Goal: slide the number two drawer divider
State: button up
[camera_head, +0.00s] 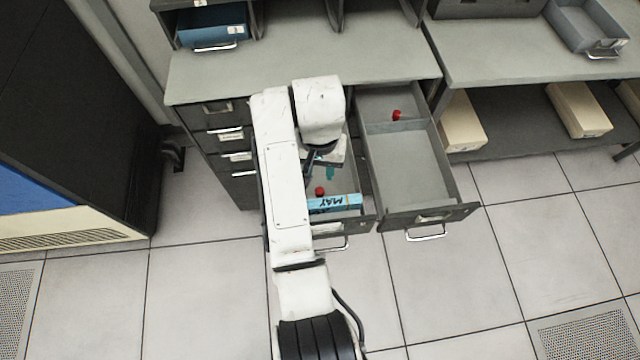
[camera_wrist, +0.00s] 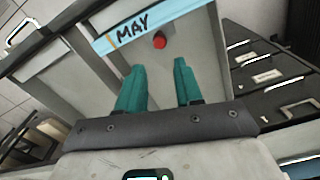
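Two drawers stand open side by side, and I cannot read a number on either. The left drawer (camera_head: 357,224) holds a blue-edged card block marked MAY (camera_head: 340,201), which also shows in the wrist view (camera_wrist: 165,25). A red knob (camera_head: 320,191) sits right by that block, and the wrist view shows it too (camera_wrist: 159,41); the divider plate under it is hard to make out. My gripper (camera_wrist: 154,68) is over this drawer, its teal fingers apart with nothing between them, pointing toward the knob. The right drawer (camera_head: 412,175) has a red-knobbed divider (camera_head: 397,116) near its back.
The right drawer is otherwise empty. Closed drawers (camera_head: 232,135) stand on the left of the cabinet. A grey desk top (camera_head: 290,65) lies behind, with a blue card box (camera_head: 212,28). Cream boxes (camera_head: 463,121) sit on a lower shelf at right. The tiled floor in front is clear.

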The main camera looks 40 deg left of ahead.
aim_at(320, 190)
notch_tip(320, 190, down, 9)
jog(key=shift+f, duration=0.1)
dwell(0.3)
grip_shut()
dwell(0.5)
